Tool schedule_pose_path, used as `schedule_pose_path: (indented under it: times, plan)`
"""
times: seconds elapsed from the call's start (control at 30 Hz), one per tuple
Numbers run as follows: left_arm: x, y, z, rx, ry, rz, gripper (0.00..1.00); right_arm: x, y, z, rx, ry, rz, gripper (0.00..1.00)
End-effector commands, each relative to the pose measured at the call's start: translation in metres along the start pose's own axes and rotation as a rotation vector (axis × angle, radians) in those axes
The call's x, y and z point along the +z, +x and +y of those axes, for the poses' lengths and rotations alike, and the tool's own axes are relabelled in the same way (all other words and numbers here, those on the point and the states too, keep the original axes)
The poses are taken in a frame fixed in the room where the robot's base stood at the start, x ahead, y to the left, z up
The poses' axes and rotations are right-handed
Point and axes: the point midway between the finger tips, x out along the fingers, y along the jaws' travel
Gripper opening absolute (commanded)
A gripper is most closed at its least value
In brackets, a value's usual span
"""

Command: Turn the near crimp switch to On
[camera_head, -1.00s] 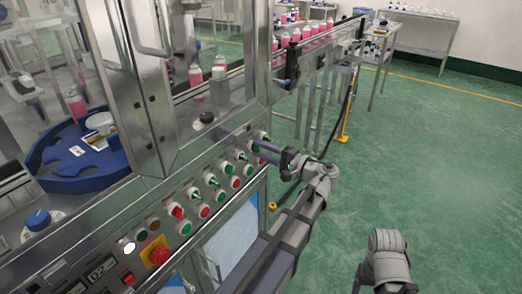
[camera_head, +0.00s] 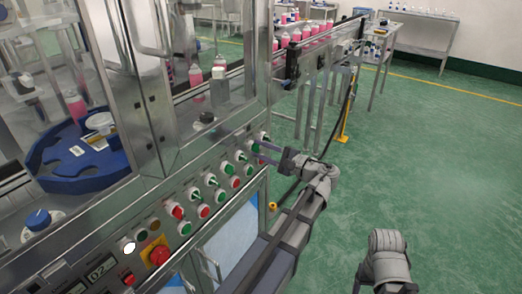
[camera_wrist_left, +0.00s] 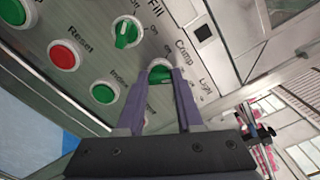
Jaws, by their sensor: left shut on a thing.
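In the head view my left gripper (camera_head: 257,152) reaches the right end of the sloped control panel (camera_head: 160,215). My right gripper is not in view; only part of my right arm shows at the lower right.
The Fill switch (camera_wrist_left: 127,32), a red Reset button (camera_wrist_left: 64,55) and a green button (camera_wrist_left: 104,92) sit close by on the panel. Green floor (camera_head: 430,170) is open to the right.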

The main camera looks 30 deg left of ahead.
Motion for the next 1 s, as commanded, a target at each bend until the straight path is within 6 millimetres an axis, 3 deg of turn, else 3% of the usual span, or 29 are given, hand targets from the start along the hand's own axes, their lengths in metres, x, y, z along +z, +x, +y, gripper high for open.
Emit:
schedule_pose_path:
  times: [0.27, 0.3, 0.53, 0.83, 1.0]
  plan:
    - [0.000, 0.000, 0.001, 0.002, 0.002, 0.002, 0.00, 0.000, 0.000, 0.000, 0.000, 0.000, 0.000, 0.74]
    - [0.000, 0.000, 0.001, 0.002, 0.002, 0.002, 0.38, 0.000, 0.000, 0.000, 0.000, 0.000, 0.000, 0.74]
    - [0.000, 0.000, 0.001, 0.001, 0.000, 0.001, 0.64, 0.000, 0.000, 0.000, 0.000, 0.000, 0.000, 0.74]
    - [0.000, -0.003, 0.000, 0.000, 0.000, 0.001, 0.65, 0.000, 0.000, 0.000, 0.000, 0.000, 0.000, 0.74]
    - [-0.001, -0.026, 0.000, -0.001, 0.000, 0.004, 0.65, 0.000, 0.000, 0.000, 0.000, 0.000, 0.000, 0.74]
